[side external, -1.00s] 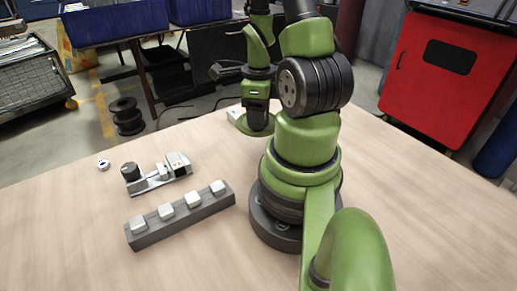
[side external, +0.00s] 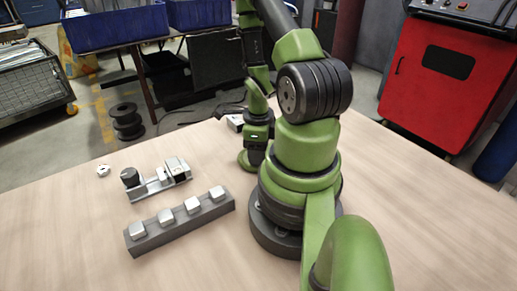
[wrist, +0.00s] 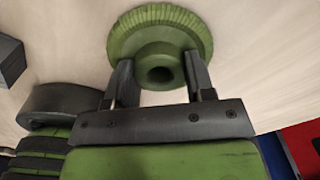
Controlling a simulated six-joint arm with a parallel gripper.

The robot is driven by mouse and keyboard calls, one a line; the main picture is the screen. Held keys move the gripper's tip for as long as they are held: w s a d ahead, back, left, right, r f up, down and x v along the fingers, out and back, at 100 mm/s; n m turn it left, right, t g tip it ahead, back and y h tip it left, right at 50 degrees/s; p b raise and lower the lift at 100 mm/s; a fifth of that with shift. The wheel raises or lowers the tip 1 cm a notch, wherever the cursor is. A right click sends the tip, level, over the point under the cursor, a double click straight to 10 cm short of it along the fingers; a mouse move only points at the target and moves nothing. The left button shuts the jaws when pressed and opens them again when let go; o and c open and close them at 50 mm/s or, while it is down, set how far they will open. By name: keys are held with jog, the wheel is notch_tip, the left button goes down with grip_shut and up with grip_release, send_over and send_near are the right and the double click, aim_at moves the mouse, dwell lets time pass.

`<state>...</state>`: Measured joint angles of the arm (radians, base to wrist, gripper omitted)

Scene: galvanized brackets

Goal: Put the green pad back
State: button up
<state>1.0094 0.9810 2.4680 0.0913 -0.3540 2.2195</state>
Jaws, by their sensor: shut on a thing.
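The green pad (wrist: 128,42) is a round disc with a ribbed rim and a hollow hub, seen at the top middle of the wrist view. My gripper (wrist: 160,75) has one finger on each side of the hub and is shut on it. In the side external view the pad (side external: 245,160) shows as a green edge under my gripper (side external: 253,155), behind my base.
A dark grey rail (side external: 180,227) with several metal blocks lies at front left. Behind it is a metal fixture (side external: 157,181) with a black knob. A small white piece (side external: 103,170) lies farther left. A pale object (side external: 235,122) stands at the table's back edge.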

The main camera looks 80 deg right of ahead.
jog(key=shift+f, duration=0.1)
jog(key=o, duration=0.9)
notch_tip(320, 180, up, 12)
jog(key=w+a+r+n+t+h, duration=0.1)
jog(key=w+a+r+n+t, duration=0.15)
jog(key=r+n, duration=0.35)
jog(key=w+a+r+n+t, duration=0.1)
jog(key=w+a+r+n, duration=0.3)
jog(key=n, duration=0.4)
jog(key=s+a+r+n+t+y, duration=0.1)
jog(key=a+r+n, duration=0.3)
jog(key=n, duration=0.5)
jog(key=s+a+r+n+t+y, duration=0.1)
jog(key=a+r+n, duration=0.3)
jog(key=a+n, duration=0.4)
jog(key=shift+s+a+r+n+t+y, duration=0.15)
jog(key=shift+r+n+t+y, duration=0.25)
jog(key=shift+t, duration=0.45)
